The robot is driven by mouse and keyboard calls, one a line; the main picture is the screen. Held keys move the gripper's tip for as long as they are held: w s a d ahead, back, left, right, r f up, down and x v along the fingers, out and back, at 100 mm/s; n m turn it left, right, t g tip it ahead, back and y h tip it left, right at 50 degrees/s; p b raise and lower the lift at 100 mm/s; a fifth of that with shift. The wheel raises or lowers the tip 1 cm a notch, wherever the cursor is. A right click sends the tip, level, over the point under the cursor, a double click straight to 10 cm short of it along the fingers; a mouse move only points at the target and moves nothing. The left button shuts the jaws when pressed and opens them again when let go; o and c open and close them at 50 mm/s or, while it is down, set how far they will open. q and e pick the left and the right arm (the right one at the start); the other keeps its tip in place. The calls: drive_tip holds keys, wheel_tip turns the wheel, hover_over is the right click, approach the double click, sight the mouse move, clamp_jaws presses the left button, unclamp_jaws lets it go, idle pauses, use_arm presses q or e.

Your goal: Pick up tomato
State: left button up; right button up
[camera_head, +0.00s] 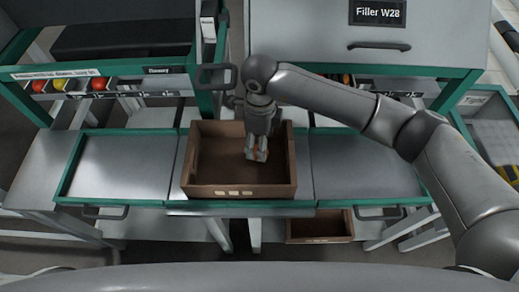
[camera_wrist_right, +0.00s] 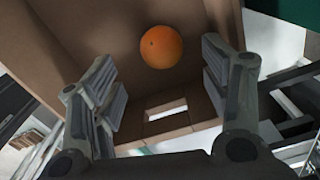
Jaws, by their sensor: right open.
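An orange tomato (camera_wrist_right: 161,47) lies in a brown crate (camera_head: 206,191); the crate also fills much of the right wrist view (camera_wrist_right: 80,28). My right gripper (camera_head: 257,152) reaches down into the crate, to the right of its middle. In the right wrist view its two fingers (camera_wrist_right: 160,80) are apart, with nothing between the pads. The tomato shows beyond the fingertips, between their lines and apart from both. My left gripper is not in view.
The crate stands on a green-edged metal bench (camera_head: 120,170) with bare surface on both sides. A lower brown crate (camera_head: 320,228) sits under the bench. Red and yellow tomatoes (camera_head: 98,84) sit in small bins at the left. A grey cabinet marked Filler W28 (camera_head: 378,12) stands behind.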

drive_tip(key=shift+w+f+p, duration=0.15)
drive_tip(key=shift+f+p, duration=0.55)
drive_tip(key=shift+f, duration=2.3)
drive_tip(key=c, duration=0.8)
